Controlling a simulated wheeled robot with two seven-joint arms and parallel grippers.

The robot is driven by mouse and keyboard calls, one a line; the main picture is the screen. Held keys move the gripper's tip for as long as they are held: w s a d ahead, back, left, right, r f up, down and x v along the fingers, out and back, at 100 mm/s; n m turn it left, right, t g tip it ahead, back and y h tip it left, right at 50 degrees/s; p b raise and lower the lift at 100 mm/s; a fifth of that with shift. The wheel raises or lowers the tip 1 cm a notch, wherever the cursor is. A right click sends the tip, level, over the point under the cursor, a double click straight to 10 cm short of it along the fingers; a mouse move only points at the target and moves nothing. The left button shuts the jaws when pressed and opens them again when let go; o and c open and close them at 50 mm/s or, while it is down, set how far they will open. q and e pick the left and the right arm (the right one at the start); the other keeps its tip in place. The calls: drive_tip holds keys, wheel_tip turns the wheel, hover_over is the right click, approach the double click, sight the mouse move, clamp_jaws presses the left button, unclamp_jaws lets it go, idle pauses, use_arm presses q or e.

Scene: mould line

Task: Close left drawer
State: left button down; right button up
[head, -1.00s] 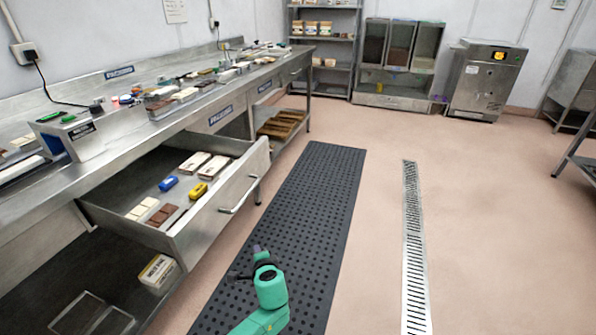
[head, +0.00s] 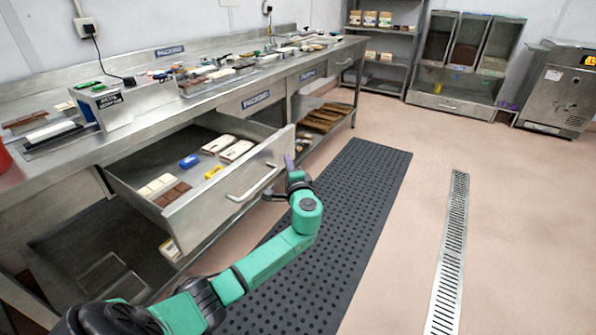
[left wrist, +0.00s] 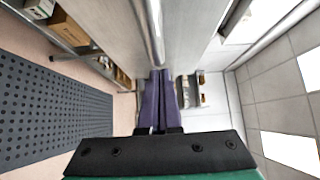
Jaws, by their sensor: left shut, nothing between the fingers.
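The left drawer (head: 215,207) under the steel bench is pulled far out. Chocolate bars, white blocks, and blue and yellow items lie inside it. Its bar handle (head: 252,183) is on the front panel. My left gripper (head: 289,161) is shut and empty, close to the right end of the drawer front. In the left wrist view its purple fingers (left wrist: 158,100) are together, with the steel drawer front and handle (left wrist: 154,30) just above them. I cannot tell whether they touch the panel. My right gripper is not in view.
The steel bench (head: 150,125) runs along the left wall with a scale and moulds on top. A lower shelf (head: 325,118) with brown trays is beyond the drawer. A black perforated mat (head: 360,200) and a floor drain (head: 450,240) lie on clear floor.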

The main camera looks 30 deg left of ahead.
use_arm(q)
drive_tip(key=shift+a, duration=0.8)
drive_tip(key=shift+a, duration=0.1)
